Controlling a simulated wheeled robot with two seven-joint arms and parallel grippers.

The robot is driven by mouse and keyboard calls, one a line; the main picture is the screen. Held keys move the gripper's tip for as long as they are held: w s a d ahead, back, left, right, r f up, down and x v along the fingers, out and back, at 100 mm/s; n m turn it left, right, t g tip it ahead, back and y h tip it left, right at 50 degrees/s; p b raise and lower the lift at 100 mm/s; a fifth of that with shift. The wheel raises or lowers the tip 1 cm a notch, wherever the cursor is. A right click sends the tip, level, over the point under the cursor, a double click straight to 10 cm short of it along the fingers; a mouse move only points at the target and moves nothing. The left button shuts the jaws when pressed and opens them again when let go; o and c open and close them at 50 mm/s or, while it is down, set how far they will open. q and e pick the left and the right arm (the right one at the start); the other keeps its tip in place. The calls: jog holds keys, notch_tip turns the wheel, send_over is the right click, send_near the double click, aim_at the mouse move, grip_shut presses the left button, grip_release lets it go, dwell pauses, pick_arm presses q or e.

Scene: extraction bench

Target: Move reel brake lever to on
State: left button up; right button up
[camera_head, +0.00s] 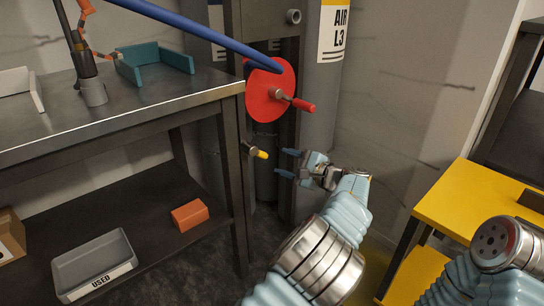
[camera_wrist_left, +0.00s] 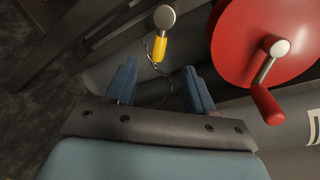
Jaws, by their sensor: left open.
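The reel brake lever, a short metal arm with a yellow tip (camera_head: 262,154), sticks out below the red reel (camera_head: 262,98), pointing right and slightly down. In the left wrist view the yellow tip (camera_wrist_left: 160,48) hangs from a round metal pivot (camera_wrist_left: 165,17), ahead of the gap between my fingers. My left gripper (camera_head: 288,163) is open and empty, just right of the lever, its blue fingers pointing towards it. A gap shows between fingers and tip. My right gripper is out of view; only part of my right arm shows at bottom right.
The red crank handle (camera_head: 303,105) juts from the reel above my left gripper. A blue hose (camera_head: 200,33) runs to the reel. A metal bench (camera_head: 130,117) stands left, a yellow table (camera_head: 470,200) right. A grey AIR L3 cylinder (camera_head: 321,110) stands behind.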

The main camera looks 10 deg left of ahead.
pick_arm(q)
jog(key=v, duration=0.5)
jog(key=shift+s+d, duration=0.15)
jog(key=shift+d, duration=0.15)
jog(key=s+a+f+n+g+h+p, duration=0.15)
jog(key=a+f, duration=0.25)
jog(key=f, duration=0.4)
jog(key=s+a+f+g+h+p, duration=0.1)
jog(key=s+a+f+g+h, duration=0.25)
jog(key=f, duration=0.45)
jog(key=s+a+f+g+h+p, duration=0.15)
jog(key=a+f, duration=0.25)
jog(key=f, duration=0.4)
jog(key=s+d+f+n+g+h+p, duration=0.15)
jog(key=s+f+n+h, duration=0.3)
jog(key=s, duration=0.45)
jog(key=s+f+n+g+h+p, duration=0.25)
jog(key=s+f+h, duration=0.2)
jog(key=s, duration=0.45)
jog(key=s+d+r+n+t+h+p, duration=0.2)
jog(key=s+r+n+t, duration=0.1)
jog(key=s+n, duration=0.4)
jog(key=shift+s+d+r+p, duration=0.25)
jog(key=shift+s+r+p, duration=0.15)
jog(key=shift+s, duration=0.2)
